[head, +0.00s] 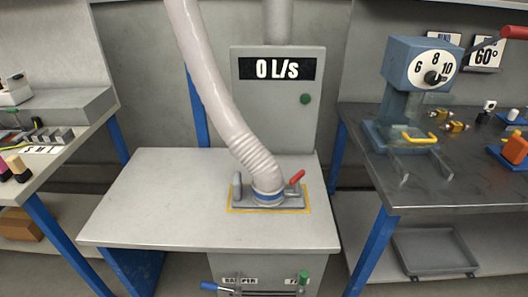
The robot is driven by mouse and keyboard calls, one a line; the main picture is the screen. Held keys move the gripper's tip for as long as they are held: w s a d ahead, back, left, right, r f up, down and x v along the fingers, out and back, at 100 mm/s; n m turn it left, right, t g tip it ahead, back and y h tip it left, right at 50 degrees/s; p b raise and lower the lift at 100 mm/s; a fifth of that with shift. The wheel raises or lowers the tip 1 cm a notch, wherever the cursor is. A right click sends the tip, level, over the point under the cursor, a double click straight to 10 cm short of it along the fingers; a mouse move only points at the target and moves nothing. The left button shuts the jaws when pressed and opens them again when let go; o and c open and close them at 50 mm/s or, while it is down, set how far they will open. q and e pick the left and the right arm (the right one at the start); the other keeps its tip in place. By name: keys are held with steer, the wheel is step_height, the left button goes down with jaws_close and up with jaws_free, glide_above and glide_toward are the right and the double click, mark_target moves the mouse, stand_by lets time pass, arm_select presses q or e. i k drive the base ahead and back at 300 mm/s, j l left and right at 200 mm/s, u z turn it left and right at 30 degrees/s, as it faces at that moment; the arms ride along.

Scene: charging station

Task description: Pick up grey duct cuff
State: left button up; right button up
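A pale grey hose (208,85) comes down from the top and ends in a ribbed grey duct cuff (255,162). The cuff's lower end stands tilted on a flat grey base plate (296,201) on the middle table. A blue ring (268,195) circles the bottom of the joint. A red lever (296,178) is raised at the right of the plate, and a grey upright piece (238,186) stands at its left. Whether the cuff is locked to the plate cannot be told. Neither of my grippers is in view.
The middle table (150,205) is clear around the yellow-outlined plate. Behind it is a grey cabinet (310,130) reading "0 L/s". A right bench (470,185) holds a blue dial press (405,85) and small parts. A left bench (75,150) holds several items.

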mark_target(244, 196)
steer(key=i+j+z, duration=0.1)
steer(key=j, duration=0.6)
steer(key=i+j+z, duration=0.1)
steer(key=j, duration=0.65)
steer(key=i+j+z, duration=0.1)
steer(key=j, duration=0.6)
